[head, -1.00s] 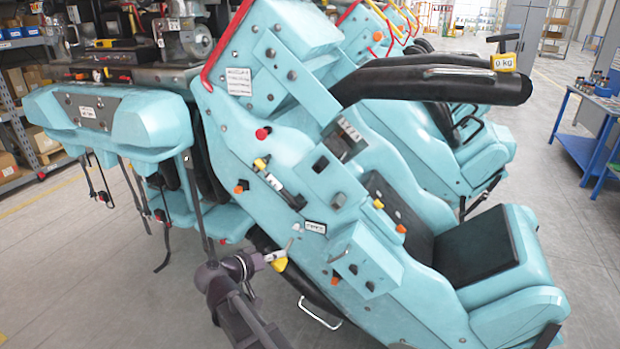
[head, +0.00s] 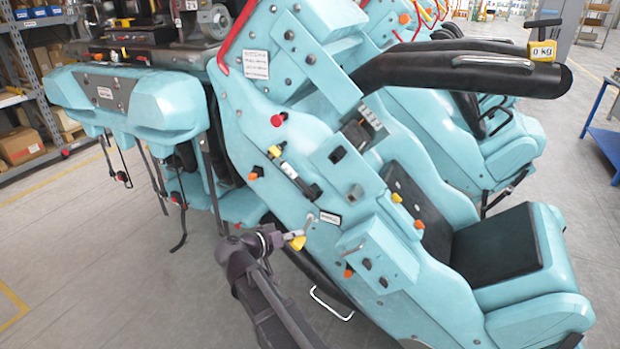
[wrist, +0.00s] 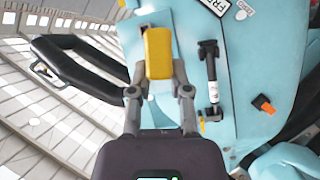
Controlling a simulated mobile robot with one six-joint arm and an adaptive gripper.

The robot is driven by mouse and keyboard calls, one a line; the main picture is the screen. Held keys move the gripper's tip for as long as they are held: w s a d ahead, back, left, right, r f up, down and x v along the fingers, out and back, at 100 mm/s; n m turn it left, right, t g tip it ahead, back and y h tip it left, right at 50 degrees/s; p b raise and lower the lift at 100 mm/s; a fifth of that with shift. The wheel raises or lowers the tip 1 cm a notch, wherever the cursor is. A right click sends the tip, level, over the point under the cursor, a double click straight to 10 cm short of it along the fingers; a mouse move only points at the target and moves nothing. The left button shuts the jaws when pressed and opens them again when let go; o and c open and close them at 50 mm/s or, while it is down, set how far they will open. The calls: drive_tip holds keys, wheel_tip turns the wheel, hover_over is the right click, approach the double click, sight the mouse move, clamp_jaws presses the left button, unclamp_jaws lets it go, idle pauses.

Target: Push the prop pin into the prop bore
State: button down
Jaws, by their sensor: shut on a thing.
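My gripper (head: 292,240) is shut on a yellow block-shaped piece (wrist: 158,52), which I take to be the grip of the prop pin. In the wrist view the two grey fingers clasp its sides, and its far end lies over the light blue car panel. The pin's shaft is hidden. I cannot make out the prop bore, nor whether the pin touches the panel.
The light blue coaster car (head: 330,190) fills the middle, with knobs and a strut (wrist: 211,75) on its side. A black padded bar (head: 460,70) juts out above. A metal loop handle (head: 331,304) hangs low near my arm. Floor is open at the lower left.

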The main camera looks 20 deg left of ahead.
drive_tip(key=shift+w, duration=0.1)
drive_tip(key=w+d+r+n+g+p, duration=0.1)
drive_tip(key=w+r+p, duration=0.6)
drive_tip(key=r+p, duration=0.6)
drive_tip(key=shift+w+g+h+p, duration=0.2)
drive_tip(key=shift+g+h+p, duration=0.15)
drive_tip(key=shift+p, duration=0.6)
drive_tip(key=shift+d+r, duration=0.1)
drive_tip(key=shift+s+r+n, duration=0.1)
drive_tip(key=shift+r+n, duration=0.05)
drive_tip(key=shift+n, duration=0.15)
drive_tip(key=shift+a, duration=0.2)
drive_tip(key=shift+w+d, duration=0.15)
drive_tip(key=shift+w, duration=1.3)
drive_tip(key=shift+w+d, duration=0.1)
drive_tip(key=shift+w, duration=1.35)
drive_tip(key=shift+w+d, duration=0.2)
drive_tip(key=shift+w, duration=2.4)
